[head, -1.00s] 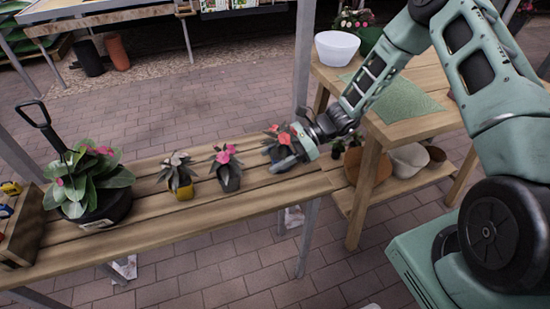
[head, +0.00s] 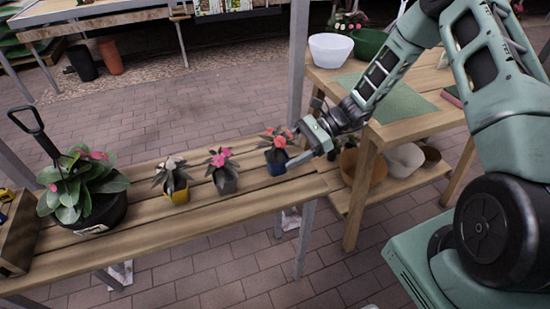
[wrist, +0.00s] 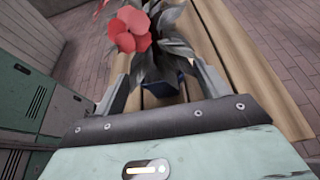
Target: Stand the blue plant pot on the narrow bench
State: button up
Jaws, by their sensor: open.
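The blue plant pot (head: 277,166), with a coral-red flower and dark leaves, stands upright near the right end of the slatted wooden bench (head: 222,211). My gripper (head: 301,158) is open, just right of the pot in the head view. In the wrist view the blue pot (wrist: 164,88) shows beyond the gripper (wrist: 160,88), between its two spread fingers, partly covered by leaves and flower. I cannot tell whether either finger touches it.
A grey pot (head: 226,181) with pink flowers and a yellow pot (head: 178,192) stand to the left. A large black pot (head: 102,214) is farther left. A higher table (head: 408,130) with bowls stands at the right. The bench's front strip is clear.

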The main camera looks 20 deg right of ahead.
jog(key=v, duration=0.5)
jog(key=shift+d, duration=0.3)
jog(key=shift+d+r, duration=0.1)
jog(key=shift+r, duration=0.15)
jog(key=s+a+r+n+g+h, duration=0.2)
jog(key=s+a+r+n+h, duration=0.35)
jog(key=s+a+n, duration=0.3)
jog(key=s+a+r+n+g+h, duration=0.2)
jog(key=s+a+r+n+h, duration=0.2)
jog(key=s+a+r+n, duration=0.35)
jog(key=s+r+n+t+h, duration=0.2)
jog(key=s+n+t+h, duration=0.1)
jog(key=s+n, duration=0.6)
jog(key=shift+s+d+r+n+t, duration=0.2)
jog(key=shift+s+n+t, duration=0.25)
jog(key=shift+s, duration=0.5)
